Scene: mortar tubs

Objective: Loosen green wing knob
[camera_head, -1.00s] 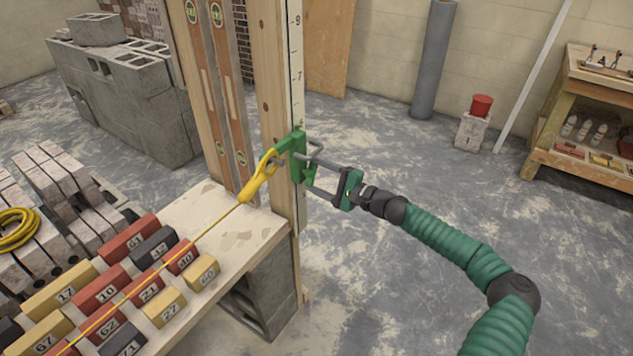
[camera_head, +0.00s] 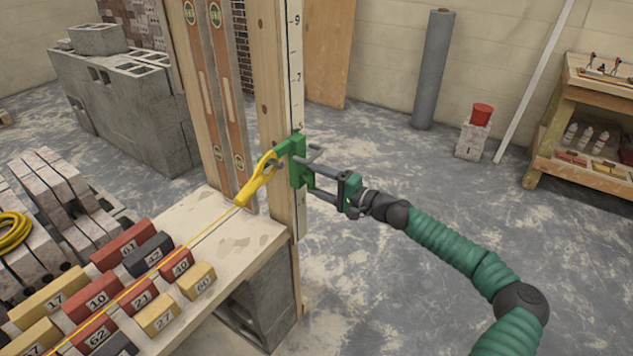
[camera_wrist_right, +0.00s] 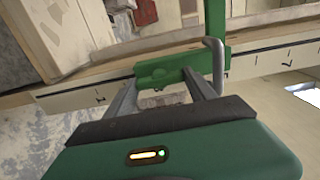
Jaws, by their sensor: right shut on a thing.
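A green bracket (camera_head: 297,168) is fixed on the upright wooden post and its measuring strip. A thin grey bent rod (camera_head: 315,148) sticks out of it. My right gripper (camera_head: 311,180) reaches the bracket's right side, with its fingers around the green wing knob (camera_head: 309,183), which they mostly hide. In the right wrist view the two grey fingers meet green metal (camera_wrist_right: 165,70), where knob and bracket are hard to tell apart. The bent rod (camera_wrist_right: 217,60) passes beside one finger. My left gripper is not in view.
A yellow line holder (camera_head: 258,182) hooks on the bracket's left, its taut line running over numbered bricks (camera_head: 103,297) on a plank (camera_head: 235,240). Wooden levels (camera_head: 222,100) lean behind. Grey blocks (camera_head: 130,100) stand at left.

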